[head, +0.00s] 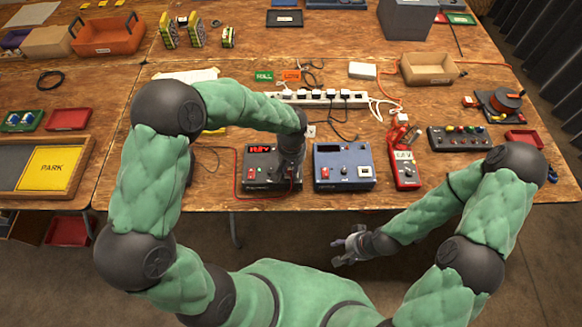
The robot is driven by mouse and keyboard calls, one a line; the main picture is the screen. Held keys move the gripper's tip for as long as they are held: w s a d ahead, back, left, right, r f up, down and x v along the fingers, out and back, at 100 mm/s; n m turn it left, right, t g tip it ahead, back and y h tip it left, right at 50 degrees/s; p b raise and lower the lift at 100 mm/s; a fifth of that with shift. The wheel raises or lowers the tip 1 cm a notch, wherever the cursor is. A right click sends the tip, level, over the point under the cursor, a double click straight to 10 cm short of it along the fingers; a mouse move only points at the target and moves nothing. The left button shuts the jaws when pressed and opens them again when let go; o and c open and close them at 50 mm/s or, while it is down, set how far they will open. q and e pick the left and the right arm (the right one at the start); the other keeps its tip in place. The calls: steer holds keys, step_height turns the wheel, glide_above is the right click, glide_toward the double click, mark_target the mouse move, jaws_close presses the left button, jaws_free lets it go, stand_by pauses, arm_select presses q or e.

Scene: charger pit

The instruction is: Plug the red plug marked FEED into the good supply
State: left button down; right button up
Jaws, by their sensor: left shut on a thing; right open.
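A black supply (258,170) with a lit red display stands near the table's front edge. A blue-grey supply (343,166) with a dark display stands just right of it. A red lead (236,176) loops down at the black supply's left side. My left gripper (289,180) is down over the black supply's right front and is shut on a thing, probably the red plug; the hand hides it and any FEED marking. I cannot tell whether it touches a socket. My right gripper (343,250) is open and empty, in front of the table and below its edge.
A red meter (405,170) stands right of the blue-grey supply, then a dark box with several knobs (458,139). A white power strip (330,98) with several plugs and cables lies behind. A cable reel (500,103) and cardboard tray (430,69) stand at the right.

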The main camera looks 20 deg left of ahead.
arm_select(q)
steer(key=c, duration=0.6)
jaws_free()
steer(key=shift+c, duration=0.2)
steer(key=shift+r+p, duration=2.5)
steer(key=shift+r, duration=1.25)
